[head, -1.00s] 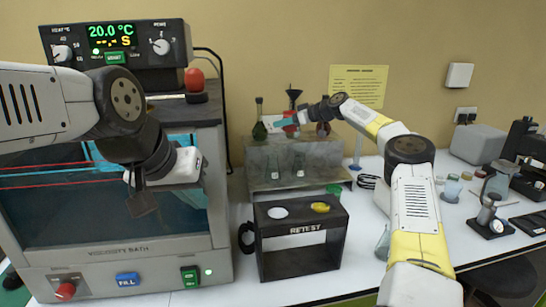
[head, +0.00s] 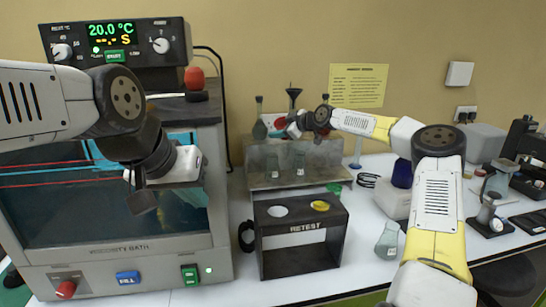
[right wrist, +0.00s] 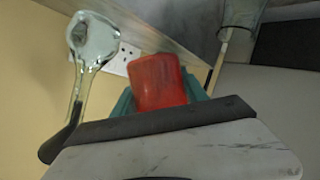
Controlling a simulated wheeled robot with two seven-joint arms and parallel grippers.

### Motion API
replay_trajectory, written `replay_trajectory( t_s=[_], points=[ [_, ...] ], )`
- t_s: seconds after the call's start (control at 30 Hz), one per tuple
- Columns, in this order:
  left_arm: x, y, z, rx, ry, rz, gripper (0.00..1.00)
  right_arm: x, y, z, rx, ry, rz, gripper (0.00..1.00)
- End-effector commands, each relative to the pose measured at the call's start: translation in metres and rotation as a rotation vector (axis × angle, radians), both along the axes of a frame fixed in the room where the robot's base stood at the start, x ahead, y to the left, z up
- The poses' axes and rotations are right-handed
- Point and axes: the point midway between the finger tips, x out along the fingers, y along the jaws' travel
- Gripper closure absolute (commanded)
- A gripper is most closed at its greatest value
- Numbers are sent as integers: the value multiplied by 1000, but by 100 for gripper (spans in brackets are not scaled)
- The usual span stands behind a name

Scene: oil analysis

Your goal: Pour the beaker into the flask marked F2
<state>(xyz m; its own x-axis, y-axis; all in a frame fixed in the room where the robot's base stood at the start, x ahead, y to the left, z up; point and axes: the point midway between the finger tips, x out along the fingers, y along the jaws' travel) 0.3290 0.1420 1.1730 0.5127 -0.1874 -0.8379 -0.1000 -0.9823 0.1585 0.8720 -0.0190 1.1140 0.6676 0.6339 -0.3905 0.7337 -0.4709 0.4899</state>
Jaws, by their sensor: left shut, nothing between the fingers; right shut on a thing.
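My right gripper (right wrist: 160,95) is shut on a red cup-like thing (right wrist: 155,80), probably the beaker, between teal finger pads. In the head view this gripper (head: 279,125) is above the grey stepped rack (head: 257,158), beside a dark long-necked flask (head: 259,131). Two clear flasks (head: 272,166) (head: 299,163) stand on its lower step. A glass flask (right wrist: 95,40) shows to the left of the held thing in the right wrist view, apart from it. I cannot read any F2 mark. My left gripper (head: 143,201) is shut and empty before the viscosity bath (head: 100,245).
A black RETEST stand (head: 303,250) is in front of the rack. A flask (head: 387,241) stands on the white bench beside my right arm. Instruments (head: 489,215) crowd the right side. Free bench lies around the stand.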

Motion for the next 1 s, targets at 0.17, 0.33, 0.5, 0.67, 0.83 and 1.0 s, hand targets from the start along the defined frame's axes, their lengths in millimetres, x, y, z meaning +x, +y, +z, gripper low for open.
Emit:
replay_trajectory(
  t_s=[0.17,0.33,0.5,0.67,0.83,1.0],
  points=[
    [0,0,0,0,0,0,100,-8,7,-7,-80,-86,2,98],
    [0,0,0,0,0,0,100,-11,9,-4,-152,-171,2,98],
    [0,0,0,0,0,0,100,-11,11,1,-217,-245,2,98],
    [0,0,0,0,0,0,100,-11,11,3,-264,-297,4,98],
    [0,0,0,0,0,0,100,-11,11,4,-303,-342,3,98],
    [0,0,0,0,0,0,100,-11,10,1,-332,-376,2,98]
  ],
)
